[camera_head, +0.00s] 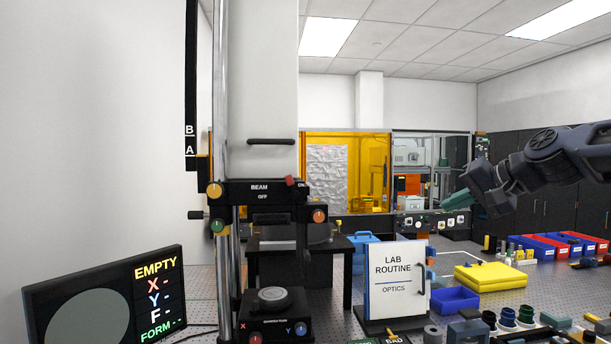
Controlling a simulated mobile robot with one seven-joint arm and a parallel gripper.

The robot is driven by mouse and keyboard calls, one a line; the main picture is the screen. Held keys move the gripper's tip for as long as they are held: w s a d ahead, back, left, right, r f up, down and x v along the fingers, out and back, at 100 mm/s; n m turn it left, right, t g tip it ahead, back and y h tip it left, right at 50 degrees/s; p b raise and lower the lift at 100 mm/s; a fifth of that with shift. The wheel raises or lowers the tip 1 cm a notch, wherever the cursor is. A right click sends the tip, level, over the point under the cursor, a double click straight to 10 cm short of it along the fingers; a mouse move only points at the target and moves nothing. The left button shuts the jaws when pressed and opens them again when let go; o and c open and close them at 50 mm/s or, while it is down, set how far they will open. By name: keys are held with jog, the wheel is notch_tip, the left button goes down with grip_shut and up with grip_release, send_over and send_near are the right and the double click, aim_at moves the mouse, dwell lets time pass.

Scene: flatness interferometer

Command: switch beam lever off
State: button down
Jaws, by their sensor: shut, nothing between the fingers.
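The beam lever (290,181) has a red knob and sits at the right end of the black BEAM panel (250,190) on the interferometer column. Its knob is beside the ON mark, and the OFF mark is further left and lower. My gripper (480,190) is in the right part of the view, well to the right of the lever and apart from it. It is shut and empty.
A monitor (110,305) reading EMPTY stands at lower left. Brass and orange knobs (320,215) project from the column near the lever. A LAB ROUTINE sign (397,280), a blue bin (455,299) and a yellow case (490,277) stand on the bench at right.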

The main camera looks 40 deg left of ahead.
jog(key=s+a+r+g+y, duration=0.1)
jog(key=s+a+r, duration=0.3)
jog(key=a, duration=0.4)
jog(key=s+a+r+g+y, duration=0.2)
jog(key=s+a+r, duration=0.3)
jog(key=s+a, duration=0.2)
jog(key=shift+s+a+r+y, duration=0.2)
jog(key=shift+s+a+y, duration=0.1)
jog(key=shift+a, duration=0.95)
send_near(292, 188)
notch_tip(292, 188, up, 2)
jog(key=w+a, duration=0.2)
jog(key=a, duration=0.1)
jog(key=shift+s+a+f, duration=0.2)
jog(key=shift+s+a, duration=0.3)
jog(key=shift+s, duration=0.05)
jog(key=shift+s+a+f, duration=0.15)
jog(key=shift+s+a, duration=0.35)
jog(key=shift+s, duration=0.05)
